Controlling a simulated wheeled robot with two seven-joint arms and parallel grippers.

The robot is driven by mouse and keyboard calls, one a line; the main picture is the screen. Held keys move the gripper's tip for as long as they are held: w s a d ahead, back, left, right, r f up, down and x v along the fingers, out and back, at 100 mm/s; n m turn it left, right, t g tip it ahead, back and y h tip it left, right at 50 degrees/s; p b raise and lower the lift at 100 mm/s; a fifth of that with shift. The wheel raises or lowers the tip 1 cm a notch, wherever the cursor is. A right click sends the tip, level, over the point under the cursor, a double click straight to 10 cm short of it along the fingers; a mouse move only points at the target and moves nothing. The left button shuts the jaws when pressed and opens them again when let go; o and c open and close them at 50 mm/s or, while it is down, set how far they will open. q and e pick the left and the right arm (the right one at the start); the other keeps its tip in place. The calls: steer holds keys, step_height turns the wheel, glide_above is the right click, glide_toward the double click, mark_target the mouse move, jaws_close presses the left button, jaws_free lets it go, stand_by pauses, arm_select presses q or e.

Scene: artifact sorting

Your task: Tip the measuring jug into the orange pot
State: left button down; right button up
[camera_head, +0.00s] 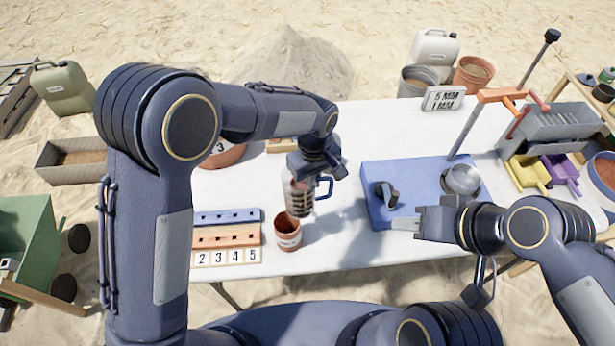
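The clear measuring jug (299,196) has a blue handle and dark markings or contents that I cannot tell apart. My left gripper (318,168) is at the jug's upper part and appears shut on it, hiding part of its rim. The jug looks close to upright, just behind and above the small orange pot (287,236), which stands on the white table with a pale label. I cannot tell whether jug and pot touch. My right gripper (408,224) is over the near edge of the blue block, with no held object visible; its finger gap is unclear.
The white table (345,245) is bare right of the pot. Blue and orange slotted strips (226,236) and a numbered strip lie left. The blue block (408,172) carries a dark fitting and a metal cup (461,180). A larger terracotta pot (224,155) is partly hidden by my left arm.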

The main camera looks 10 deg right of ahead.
arm_select(q)
steer(key=shift+f, duration=1.1)
steer(key=r+t+h+b, duration=0.1)
steer(key=h, duration=0.1)
steer(key=r+t+h+b, duration=0.1)
steer(key=h, duration=0.1)
steer(key=d+r+t+h+b, duration=0.1)
steer(key=h+b, duration=0.1)
steer(key=shift+w, duration=0.25)
